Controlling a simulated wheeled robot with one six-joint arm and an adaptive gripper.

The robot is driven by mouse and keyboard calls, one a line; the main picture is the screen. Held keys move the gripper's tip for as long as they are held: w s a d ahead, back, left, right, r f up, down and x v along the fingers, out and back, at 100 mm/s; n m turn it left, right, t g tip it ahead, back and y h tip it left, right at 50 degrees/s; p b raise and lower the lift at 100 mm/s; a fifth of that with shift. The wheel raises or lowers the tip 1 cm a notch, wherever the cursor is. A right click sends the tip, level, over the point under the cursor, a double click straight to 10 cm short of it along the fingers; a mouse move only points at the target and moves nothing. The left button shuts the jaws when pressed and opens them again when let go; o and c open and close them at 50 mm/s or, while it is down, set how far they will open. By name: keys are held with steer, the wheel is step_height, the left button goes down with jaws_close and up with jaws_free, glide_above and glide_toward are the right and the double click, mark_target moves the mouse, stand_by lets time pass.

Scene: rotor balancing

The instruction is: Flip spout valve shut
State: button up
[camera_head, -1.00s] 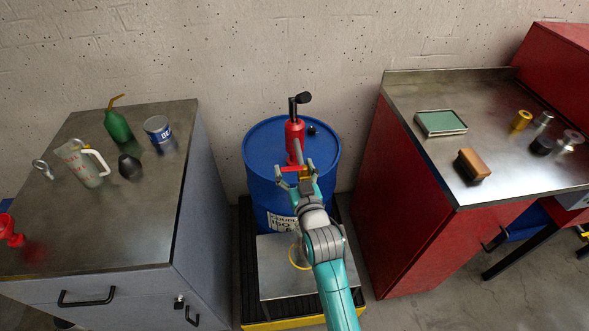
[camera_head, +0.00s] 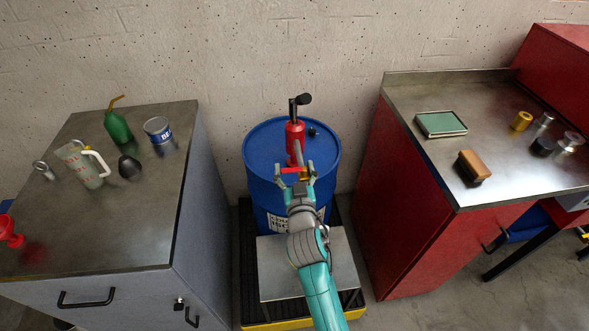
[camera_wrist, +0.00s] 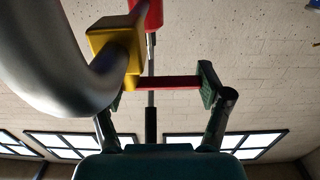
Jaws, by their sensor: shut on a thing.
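The red hand pump (camera_head: 295,132) stands on top of the blue drum (camera_head: 262,150). Its grey spout (camera_head: 298,155) comes forward toward my gripper; the curved spout (camera_wrist: 55,65) fills the left of the wrist view. A yellow valve block (camera_wrist: 117,45) sits on the spout. The red valve lever (camera_head: 289,170) lies crosswise; in the wrist view the lever (camera_wrist: 168,83) spans between the fingers. My gripper (camera_head: 296,180) is at the drum's front edge, its fingers at either end of the lever. The gripper (camera_wrist: 165,90) is shut on it lengthwise. The left finger is partly hidden by the valve.
A metal stand (camera_head: 275,285) is below my arm, in front of the drum. A grey cabinet (camera_head: 190,220) with a jug, bottle and can stands left. A red cabinet (camera_head: 400,225) with a brush and small parts stands right.

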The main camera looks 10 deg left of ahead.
steer(key=o, duration=1.1)
steer(key=shift+a, duration=0.1)
steer(key=shift+s, duration=0.1)
steer(key=v, duration=1.2)
steer(key=shift+f, duration=0.1)
